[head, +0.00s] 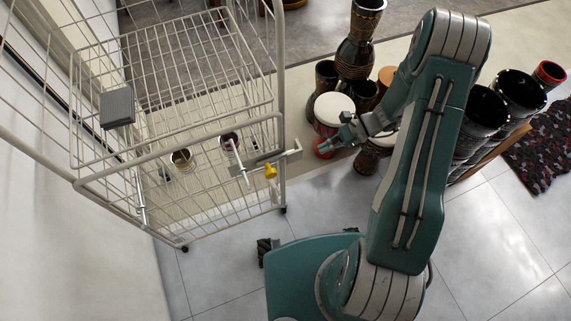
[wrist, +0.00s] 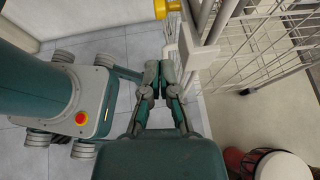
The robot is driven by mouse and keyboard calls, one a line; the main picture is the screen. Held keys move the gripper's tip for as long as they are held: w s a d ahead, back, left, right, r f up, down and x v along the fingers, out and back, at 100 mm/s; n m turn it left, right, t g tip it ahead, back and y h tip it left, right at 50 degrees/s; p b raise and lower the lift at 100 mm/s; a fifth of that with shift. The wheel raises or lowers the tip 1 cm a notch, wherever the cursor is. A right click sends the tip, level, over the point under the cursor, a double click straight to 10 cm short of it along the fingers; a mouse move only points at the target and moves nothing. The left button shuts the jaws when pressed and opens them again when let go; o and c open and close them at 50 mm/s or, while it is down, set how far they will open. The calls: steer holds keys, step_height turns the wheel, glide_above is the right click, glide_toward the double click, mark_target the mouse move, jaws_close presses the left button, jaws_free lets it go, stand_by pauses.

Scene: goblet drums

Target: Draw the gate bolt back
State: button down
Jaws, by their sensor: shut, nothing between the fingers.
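The wire cage trolley's gate (head: 200,172) has a pale bolt (head: 262,159) across its right end, with a thin handle rod (head: 243,174) hanging down. A yellow knob (head: 271,171) sits just below the bolt; it also shows at the top of the wrist view (wrist: 167,8). The bolt's right end reaches the cage's corner post. My gripper (head: 324,147) is to the right of the bolt, apart from it in the head view. In the wrist view my gripper (wrist: 158,66) has its fingers together, empty, close beside the white frame parts in the picture.
Several goblet drums (head: 333,108) stand behind and right of my gripper; one shows in the wrist view (wrist: 280,167). A grey block (head: 117,108) hangs on the cage's left side. Cups (head: 182,159) sit inside. Tiled floor (head: 220,262) in front is mostly clear.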

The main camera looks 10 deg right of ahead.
steer(key=shift+a, duration=0.2)
steer(key=x, duration=1.3)
steer(key=shift+a+f, duration=0.2)
steer(key=shift+a, duration=0.15)
steer(key=shift+s, duration=0.15)
